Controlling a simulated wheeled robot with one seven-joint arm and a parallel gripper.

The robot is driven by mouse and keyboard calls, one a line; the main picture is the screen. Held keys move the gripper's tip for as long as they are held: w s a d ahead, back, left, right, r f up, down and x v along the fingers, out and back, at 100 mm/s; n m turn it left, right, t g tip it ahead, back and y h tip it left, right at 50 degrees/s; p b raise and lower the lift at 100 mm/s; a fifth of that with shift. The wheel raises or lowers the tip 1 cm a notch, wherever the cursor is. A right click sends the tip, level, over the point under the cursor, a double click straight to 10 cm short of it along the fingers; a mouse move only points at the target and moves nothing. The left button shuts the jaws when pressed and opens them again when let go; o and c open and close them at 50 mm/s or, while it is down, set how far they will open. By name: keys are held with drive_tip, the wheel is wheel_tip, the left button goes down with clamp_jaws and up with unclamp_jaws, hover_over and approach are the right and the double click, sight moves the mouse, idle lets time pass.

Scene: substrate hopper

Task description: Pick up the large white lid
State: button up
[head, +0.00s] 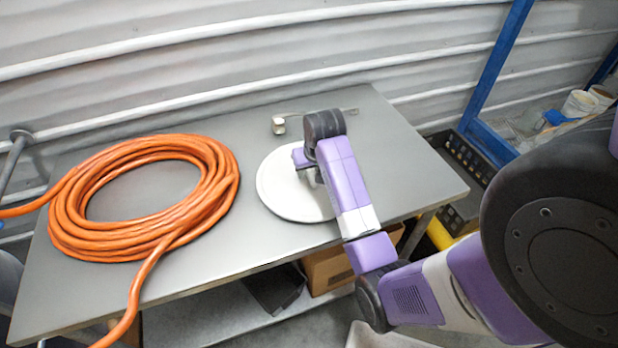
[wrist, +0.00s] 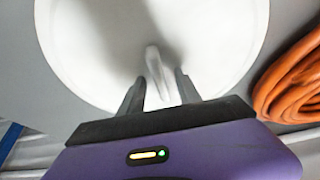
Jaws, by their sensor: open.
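The large white lid (head: 285,192) lies flat on the grey metal table, right of the orange hose. My gripper (wrist: 158,88) is over the lid. Its two dark fingers are open, one on each side of the handle, with gaps showing. I cannot tell whether the fingers touch the lid. In the head view my arm hides the right part of the lid and most of the gripper.
A coiled orange hose (head: 225,190) covers the left of the table (head: 225,262), one end hanging over the front edge. A small metal fitting (head: 279,126) lies behind the lid. A black crate (head: 462,155) and blue rack post (head: 497,65) stand right of the table. The table's right end is clear.

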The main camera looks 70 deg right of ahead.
drive_tip(key=shift+c, duration=0.4)
clamp_jaws()
drive_tip(key=shift+r, duration=0.1)
